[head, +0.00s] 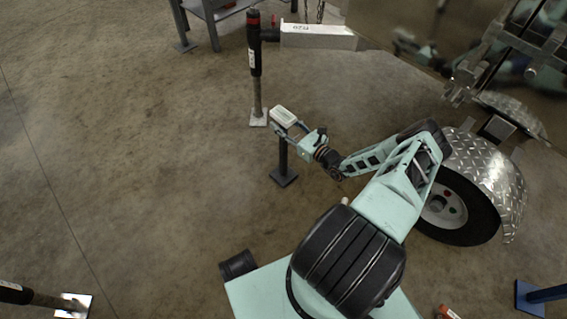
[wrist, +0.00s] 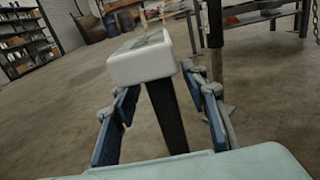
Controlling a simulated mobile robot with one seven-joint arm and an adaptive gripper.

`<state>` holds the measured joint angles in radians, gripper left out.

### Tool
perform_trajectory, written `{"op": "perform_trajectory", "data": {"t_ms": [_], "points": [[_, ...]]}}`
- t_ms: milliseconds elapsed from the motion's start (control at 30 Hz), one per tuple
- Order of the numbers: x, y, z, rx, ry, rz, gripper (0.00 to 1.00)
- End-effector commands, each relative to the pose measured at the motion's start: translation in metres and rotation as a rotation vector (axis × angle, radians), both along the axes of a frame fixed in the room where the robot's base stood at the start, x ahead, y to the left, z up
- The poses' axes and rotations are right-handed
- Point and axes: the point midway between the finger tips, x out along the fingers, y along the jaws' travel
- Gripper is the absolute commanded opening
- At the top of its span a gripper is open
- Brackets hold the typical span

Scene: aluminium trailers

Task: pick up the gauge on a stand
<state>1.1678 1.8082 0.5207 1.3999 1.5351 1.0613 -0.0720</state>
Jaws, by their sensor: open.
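The gauge on a stand shows in the head view as a white box (head: 284,117) on a dark post with a square foot (head: 284,178) on the floor. In the wrist view its white head (wrist: 142,65) is close ahead, with the dark post (wrist: 168,118) below it. My gripper (head: 288,132) is open just under the white head. In the wrist view its blue-padded fingers (wrist: 160,92) stand on either side of the post. I see a gap between the post and each finger. The stand looks upright in the head view.
A black trailer jack (head: 254,60) with a silver beam (head: 318,37) stands just behind the gauge. A trailer wheel under a tread-plate fender (head: 485,170) is to the right. Shelves (wrist: 24,42) and a bench (wrist: 250,17) are further back.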

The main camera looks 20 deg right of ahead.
Motion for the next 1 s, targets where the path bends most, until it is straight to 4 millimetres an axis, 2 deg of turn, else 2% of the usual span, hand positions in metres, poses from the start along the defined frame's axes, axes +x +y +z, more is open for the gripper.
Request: {"op": "perform_trajectory", "data": {"t_ms": [133, 500, 1000], "points": [[-0.0003, -0.0004, 0.0006, 0.0, 0.0, 0.0, 0.4], [-0.0007, -0.0002, 0.0004, 0.0, 0.0, 0.0, 0.0], [0.001, -0.0006, 0.0051, 0.003, -0.011, -0.001, 0.0]]}}
